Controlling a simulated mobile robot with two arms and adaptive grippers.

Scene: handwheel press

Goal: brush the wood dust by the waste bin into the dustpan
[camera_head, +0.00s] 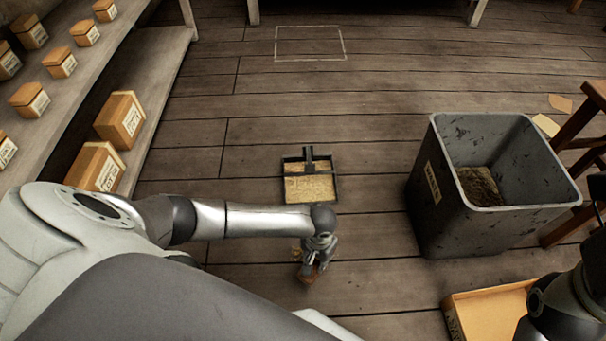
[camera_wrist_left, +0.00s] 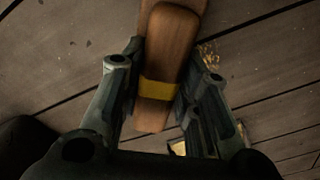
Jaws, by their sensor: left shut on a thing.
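The dustpan (camera_head: 284,190) is a dark, shallow pan lying on the plank floor, with its dark handle at the far side. Pale wood dust (camera_head: 310,188) lies in it. My left gripper (camera_head: 312,262) is just in front of the dustpan, low over the floor. It is shut on the wooden brush (camera_head: 309,274). In the left wrist view the brush (camera_wrist_left: 165,60) is brown with a yellow band, between both fingers. Small dust crumbs (camera_wrist_left: 209,56) lie on the floor beside it. The waste bin (camera_head: 435,190) stands to the right, dark grey and open-topped. The brush's bristles are hidden.
A low open box (camera_head: 490,312) sits in front of the bin. A wooden stool (camera_head: 585,125) and pale scraps (camera_head: 546,125) are at the right. Shelves (camera_head: 160,60) with several boxes line the left. A white outline (camera_head: 310,43) marks bare floor beyond the dustpan.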

